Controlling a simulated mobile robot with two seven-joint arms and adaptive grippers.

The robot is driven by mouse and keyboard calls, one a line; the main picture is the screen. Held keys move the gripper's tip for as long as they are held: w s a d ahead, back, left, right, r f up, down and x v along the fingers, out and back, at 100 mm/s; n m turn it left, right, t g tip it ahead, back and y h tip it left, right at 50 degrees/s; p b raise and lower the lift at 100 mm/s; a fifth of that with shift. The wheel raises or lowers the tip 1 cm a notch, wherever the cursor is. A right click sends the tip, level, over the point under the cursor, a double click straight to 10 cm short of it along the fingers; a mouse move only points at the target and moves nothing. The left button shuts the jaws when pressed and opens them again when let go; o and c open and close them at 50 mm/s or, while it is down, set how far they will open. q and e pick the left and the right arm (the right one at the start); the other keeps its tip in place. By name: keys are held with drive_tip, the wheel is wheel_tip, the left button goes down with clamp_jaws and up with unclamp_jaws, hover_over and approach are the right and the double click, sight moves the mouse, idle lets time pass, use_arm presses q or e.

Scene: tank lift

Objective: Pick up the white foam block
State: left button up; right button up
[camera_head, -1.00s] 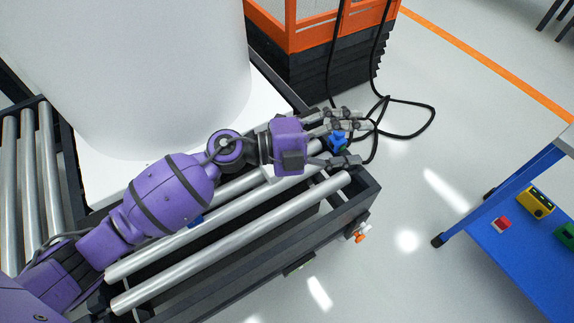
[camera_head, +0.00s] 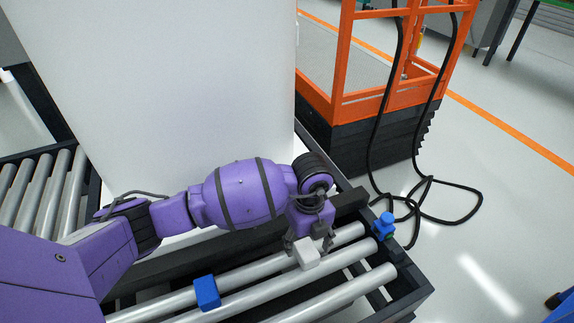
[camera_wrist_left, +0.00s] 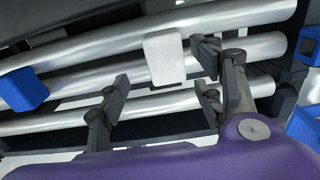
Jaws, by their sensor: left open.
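The white foam block (camera_head: 307,254) lies on the metal rollers, just below my left gripper (camera_head: 305,246) in the head view. In the left wrist view the white block (camera_wrist_left: 163,58) rests on the rollers, ahead of the gap between the open fingers of my left gripper (camera_wrist_left: 164,72). The fingers are apart and hold nothing. In the head view they come down on both sides of the block's near upper part; whether they touch it I cannot tell. My right gripper is not in view.
A blue block (camera_head: 207,292) sits on the rollers left of the white one. A blue fitting (camera_head: 384,225) stands near the conveyor's right end. A large white tank (camera_head: 190,90) rises behind my arm. An orange-railed lift (camera_head: 385,97) with black cables stands behind right.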

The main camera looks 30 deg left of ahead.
sight(308, 248)
use_arm(q)
drive_tip(key=f+b, duration=0.1)
drive_tip(key=f, duration=0.1)
drive_tip(key=w+f, duration=0.1)
drive_tip(key=f, duration=0.1)
drive_tip(key=shift+d+f+b, duration=0.15)
drive_tip(key=shift+d+b, duration=0.05)
drive_tip(key=shift+b, duration=0.2)
drive_tip(key=shift+w+f, duration=0.1)
drive_tip(key=shift+f, duration=0.2)
drive_tip(key=shift+r, duration=0.1)
drive_tip(key=shift+c, duration=0.6)
drive_tip(key=c, duration=0.9)
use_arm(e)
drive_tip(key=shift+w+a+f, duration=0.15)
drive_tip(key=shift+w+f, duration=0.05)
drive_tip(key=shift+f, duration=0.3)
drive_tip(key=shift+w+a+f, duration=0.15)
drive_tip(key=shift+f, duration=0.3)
use_arm(q)
drive_tip(key=shift+r, duration=0.1)
